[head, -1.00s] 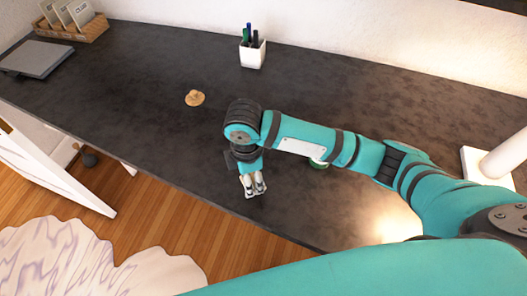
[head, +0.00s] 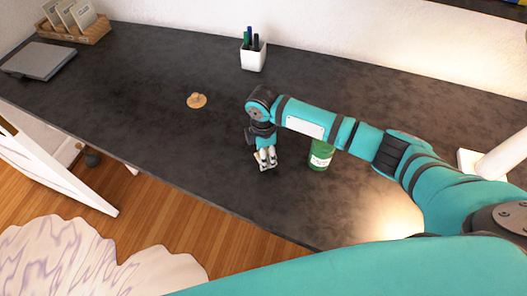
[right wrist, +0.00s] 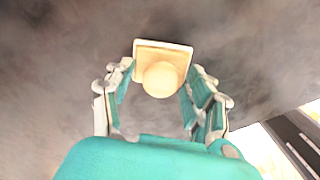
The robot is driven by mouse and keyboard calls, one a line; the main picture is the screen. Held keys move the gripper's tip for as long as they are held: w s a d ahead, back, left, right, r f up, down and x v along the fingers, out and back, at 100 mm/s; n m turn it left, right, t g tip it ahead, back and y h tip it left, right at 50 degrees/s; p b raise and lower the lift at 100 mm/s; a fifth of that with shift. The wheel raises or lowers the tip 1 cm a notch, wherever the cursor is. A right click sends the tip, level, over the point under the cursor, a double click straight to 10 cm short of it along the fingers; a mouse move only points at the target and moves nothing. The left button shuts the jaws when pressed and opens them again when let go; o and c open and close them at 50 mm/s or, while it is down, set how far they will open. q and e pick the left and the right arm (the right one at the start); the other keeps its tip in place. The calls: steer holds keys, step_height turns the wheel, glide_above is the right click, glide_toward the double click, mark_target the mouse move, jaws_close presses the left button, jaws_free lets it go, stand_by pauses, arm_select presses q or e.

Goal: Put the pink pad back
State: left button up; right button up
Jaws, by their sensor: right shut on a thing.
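I see nothing clearly pink in these views. In the right wrist view, a pale beige square block with a round knob (right wrist: 162,78) sits between the fingers of my right gripper (right wrist: 162,90). The right gripper is shut on this block. In the head view, the right gripper (head: 265,160) is over the dark desk near its front edge, and the block is too small there to make out. My left gripper is not in view.
A small tan object (head: 196,101) lies on the dark desk (head: 150,120), left of the gripper. A green container (head: 320,156) stands behind the right forearm. A white pen cup (head: 253,55) is at the back. A wooden tray with cards (head: 85,32) and a grey flat case (head: 40,59) are far left.

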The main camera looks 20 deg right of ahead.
steer(key=shift+f, duration=0.15)
steer(key=o, duration=1.5)
steer(key=shift+c, duration=0.2)
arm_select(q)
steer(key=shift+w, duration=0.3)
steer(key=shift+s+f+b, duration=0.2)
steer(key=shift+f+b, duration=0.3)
arm_select(e)
step_height(320, 180, up, 12)
steer(key=shift+r, duration=0.2)
steer(key=shift+a, duration=0.1)
